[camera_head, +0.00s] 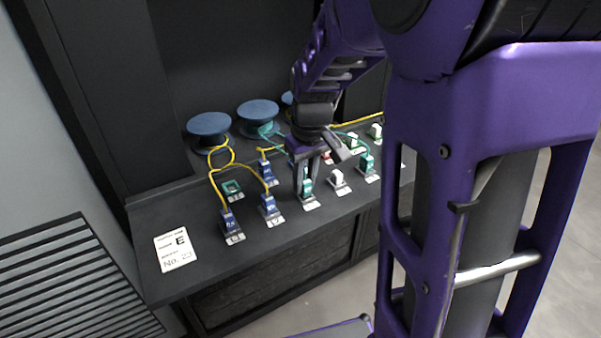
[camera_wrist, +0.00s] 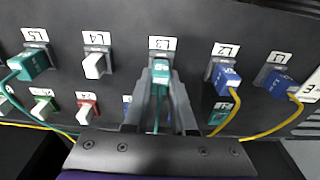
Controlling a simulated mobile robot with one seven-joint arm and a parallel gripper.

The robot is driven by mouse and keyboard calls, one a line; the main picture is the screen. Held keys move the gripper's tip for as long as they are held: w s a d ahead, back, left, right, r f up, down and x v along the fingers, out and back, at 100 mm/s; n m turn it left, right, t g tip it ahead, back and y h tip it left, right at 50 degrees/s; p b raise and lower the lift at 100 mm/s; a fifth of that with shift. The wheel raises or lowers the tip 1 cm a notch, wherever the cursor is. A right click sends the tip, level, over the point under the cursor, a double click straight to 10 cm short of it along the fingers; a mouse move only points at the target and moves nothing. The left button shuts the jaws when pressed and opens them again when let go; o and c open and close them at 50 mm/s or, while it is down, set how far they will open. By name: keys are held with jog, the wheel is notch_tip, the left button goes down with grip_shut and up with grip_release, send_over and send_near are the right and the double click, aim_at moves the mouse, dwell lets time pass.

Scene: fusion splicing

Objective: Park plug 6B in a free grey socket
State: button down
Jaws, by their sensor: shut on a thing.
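My gripper (camera_head: 305,182) reaches down to the front row of sockets on the dark bench. In the wrist view its two fingers (camera_wrist: 160,88) are closed around a teal plug (camera_wrist: 160,70). The held plug stands at the grey socket labelled L3 (camera_wrist: 162,44), with its teal cable running back between the fingers. I cannot tell whether it is fully seated, and its marking is too small to read. In the head view the teal plug (camera_head: 308,185) shows partly behind the fingers. Socket L4 (camera_wrist: 97,50) beside it holds a white piece (camera_wrist: 94,66).
Blue plugs with yellow cables sit at L2 (camera_wrist: 227,77) and L1 (camera_wrist: 281,84); a teal plug (camera_wrist: 29,66) sits at L5. The back row has a red socket (camera_wrist: 87,108), a green one (camera_wrist: 42,106) and a teal one (camera_head: 232,187). Blue spools (camera_head: 209,124) stand behind.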

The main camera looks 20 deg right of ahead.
jog(key=shift+f, duration=0.35)
jog(key=c, duration=0.7)
grip_release()
jog(key=shift+o, duration=0.2)
jog(key=shift+r, duration=0.15)
notch_tip(320, 180, up, 17)
jog(key=s+p, duration=0.2)
jog(key=p, duration=0.7)
jog(key=shift+d+p, duration=0.3)
jog(key=shift+p, duration=0.1)
